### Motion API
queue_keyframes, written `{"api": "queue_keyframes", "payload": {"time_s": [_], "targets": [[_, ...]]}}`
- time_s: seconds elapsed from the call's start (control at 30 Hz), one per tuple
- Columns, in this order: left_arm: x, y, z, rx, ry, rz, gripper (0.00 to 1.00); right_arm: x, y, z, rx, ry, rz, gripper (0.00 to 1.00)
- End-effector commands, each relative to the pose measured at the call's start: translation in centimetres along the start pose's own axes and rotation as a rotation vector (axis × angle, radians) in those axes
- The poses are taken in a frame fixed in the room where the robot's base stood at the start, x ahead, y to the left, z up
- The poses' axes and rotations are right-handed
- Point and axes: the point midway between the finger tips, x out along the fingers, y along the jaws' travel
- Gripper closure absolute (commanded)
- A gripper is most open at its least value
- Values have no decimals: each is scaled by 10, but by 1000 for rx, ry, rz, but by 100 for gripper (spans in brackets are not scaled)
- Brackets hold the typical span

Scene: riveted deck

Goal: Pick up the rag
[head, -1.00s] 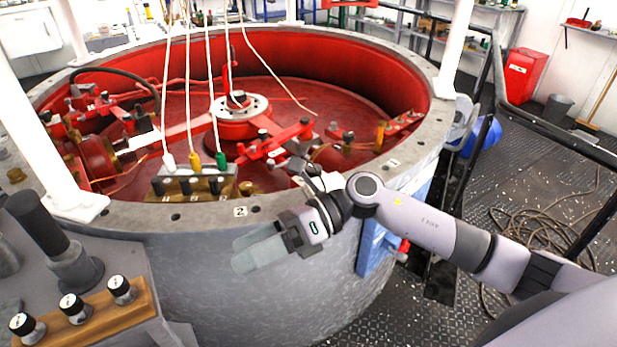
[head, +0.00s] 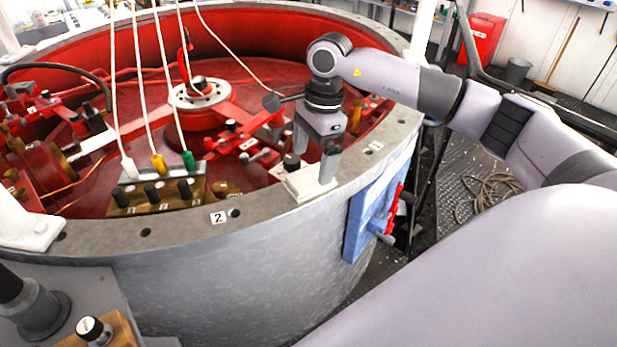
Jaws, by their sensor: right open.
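My right gripper (head: 314,168) points down, open, over the tank's near rim. No other thing is clearly a rag. My left gripper is not in view.
The large round tank has a grey rim (head: 170,231) and a red inside with pipes and a hub (head: 200,92). A terminal block (head: 158,197) with cables stands left of the gripper. A blue panel (head: 366,212) with a red handle is on the tank's outer side. Coiled cable (head: 490,192) lies on the deck.

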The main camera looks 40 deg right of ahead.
Motion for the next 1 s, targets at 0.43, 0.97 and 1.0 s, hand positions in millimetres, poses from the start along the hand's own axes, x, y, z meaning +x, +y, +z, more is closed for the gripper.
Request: {"api": "queue_keyframes", "payload": {"time_s": [0.43,0.97,1.0], "targets": [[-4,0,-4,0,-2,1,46,40,1,-2,0,-1,0,4],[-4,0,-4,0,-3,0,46,39,1,-1,0,-3,0,65],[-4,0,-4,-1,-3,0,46,38,1,-1,0,-3,0,65]]}}
